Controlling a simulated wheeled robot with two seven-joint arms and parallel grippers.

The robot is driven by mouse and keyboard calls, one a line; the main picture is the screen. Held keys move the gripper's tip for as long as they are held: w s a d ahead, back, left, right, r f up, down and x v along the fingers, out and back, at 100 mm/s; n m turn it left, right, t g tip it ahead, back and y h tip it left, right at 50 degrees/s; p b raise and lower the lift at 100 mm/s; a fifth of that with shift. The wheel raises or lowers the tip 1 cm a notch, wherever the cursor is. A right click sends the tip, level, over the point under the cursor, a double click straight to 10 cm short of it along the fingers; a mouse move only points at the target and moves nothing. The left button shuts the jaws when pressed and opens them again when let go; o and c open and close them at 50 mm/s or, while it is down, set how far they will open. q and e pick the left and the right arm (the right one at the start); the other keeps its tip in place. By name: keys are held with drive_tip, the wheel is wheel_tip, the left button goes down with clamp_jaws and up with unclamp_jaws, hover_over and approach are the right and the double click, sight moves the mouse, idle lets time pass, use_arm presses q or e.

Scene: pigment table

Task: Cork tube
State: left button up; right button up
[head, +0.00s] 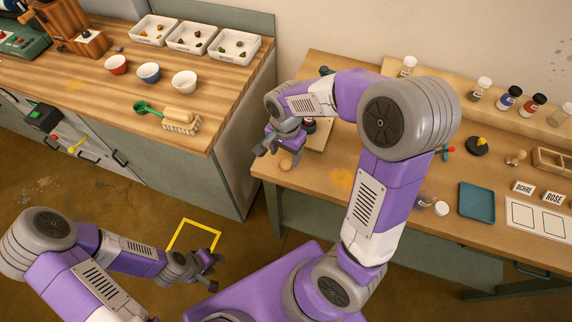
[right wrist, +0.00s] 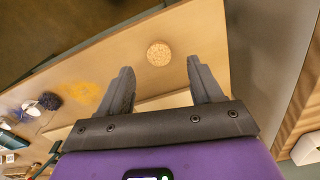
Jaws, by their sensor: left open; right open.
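A round, speckled tan cork (right wrist: 159,54) is on the wooden worktable, near its edge. It also shows in the head view (head: 286,164), just below my right gripper (head: 275,146). In the right wrist view my right gripper (right wrist: 158,75) is open, and the cork appears between and slightly beyond its fingertips, with no finger touching it. My left gripper (head: 208,270) is open and empty over the floor, away from both tables. I cannot pick out the tube for certain; my right arm hides part of the worktable.
Several capped jars (head: 509,97) stand on the shelf along the back of the worktable. A teal tray (head: 477,202) and a white label sheet (head: 537,217) lie to the right. A clear container (head: 428,201) is partly behind my arm. The left counter (head: 100,88) holds bowls and bins.

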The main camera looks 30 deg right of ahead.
sight(286, 165)
wheel_tip(286, 165, down, 5)
drive_tip(key=shift+s+f+b, duration=0.1)
drive_tip(key=shift+f+b, duration=0.05)
drive_tip(key=shift+b, duration=0.75)
drive_tip(key=c, duration=1.1)
